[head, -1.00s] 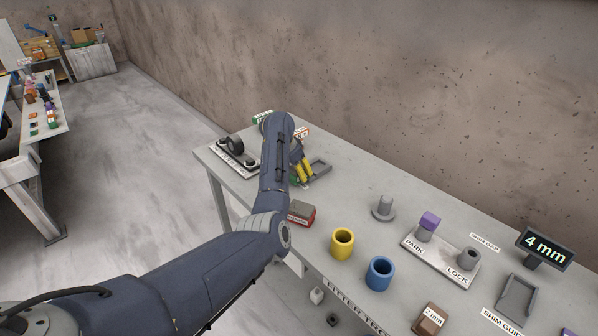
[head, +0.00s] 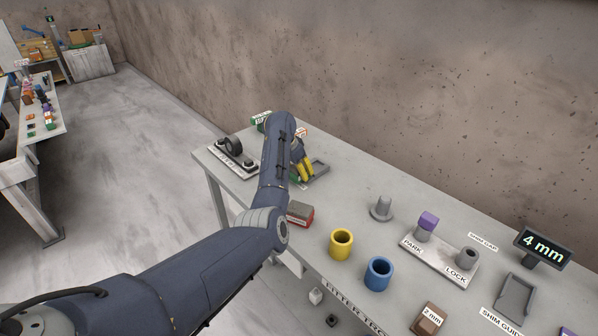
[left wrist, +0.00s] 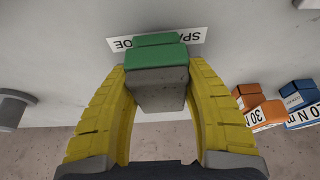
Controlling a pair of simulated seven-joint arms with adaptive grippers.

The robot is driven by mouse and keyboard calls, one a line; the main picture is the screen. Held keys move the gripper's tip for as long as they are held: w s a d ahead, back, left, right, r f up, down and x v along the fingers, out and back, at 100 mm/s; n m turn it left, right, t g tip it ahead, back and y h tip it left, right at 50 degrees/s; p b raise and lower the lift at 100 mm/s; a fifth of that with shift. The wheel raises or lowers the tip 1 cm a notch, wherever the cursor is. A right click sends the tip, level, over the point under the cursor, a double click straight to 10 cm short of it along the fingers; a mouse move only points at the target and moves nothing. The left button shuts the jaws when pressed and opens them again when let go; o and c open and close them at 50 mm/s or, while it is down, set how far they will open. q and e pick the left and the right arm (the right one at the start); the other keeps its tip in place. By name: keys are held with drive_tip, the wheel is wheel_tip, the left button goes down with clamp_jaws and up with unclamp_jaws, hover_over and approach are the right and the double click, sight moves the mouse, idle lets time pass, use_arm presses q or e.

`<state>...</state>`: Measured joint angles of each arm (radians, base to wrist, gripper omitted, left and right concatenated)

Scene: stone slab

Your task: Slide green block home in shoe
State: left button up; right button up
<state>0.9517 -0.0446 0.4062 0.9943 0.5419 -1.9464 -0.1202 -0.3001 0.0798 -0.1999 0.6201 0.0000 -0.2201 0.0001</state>
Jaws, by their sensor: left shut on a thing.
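My left gripper (head: 305,172) is at the far end of the table, its yellow fingers pointing down beside a grey open-sided tray (head: 320,168), which looks like the shoe. In the left wrist view the fingers (left wrist: 160,75) are shut on the green block (left wrist: 155,57), one on each side of it. A grey face lies below its green part. A white label (left wrist: 196,38) lies behind the block, its middle letters hidden. In the head view the arm and fingers hide most of the block. How far the block sits in the shoe cannot be told. My right gripper is out of view.
A red and grey block (head: 300,213), a yellow cup (head: 341,244) and a blue cup (head: 378,273) stand nearer. A plate with a dark ring (head: 234,147) is left of the arm. Orange (left wrist: 262,108) and blue (left wrist: 298,95) blocks are right in the wrist view. A wall runs behind.

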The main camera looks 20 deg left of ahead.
sight(316, 168)
use_arm(q)
drive_tip(key=shift+w+d, duration=0.4)
drive_tip(key=shift+w, duration=0.4)
drive_tip(key=shift+w+d, duration=0.4)
drive_tip(key=shift+w, duration=0.35)
drive_tip(key=shift+w+d, duration=0.4)
drive_tip(key=shift+w, duration=0.4)
idle(1.8)
drive_tip(key=shift+w+d, duration=0.2)
drive_tip(key=shift+w, duration=0.1)
drive_tip(key=shift+w+d, duration=0.25)
drive_tip(key=shift+w, duration=0.35)
idle(0.4)
drive_tip(key=o, duration=1.4)
drive_tip(key=shift+v, duration=6.05)
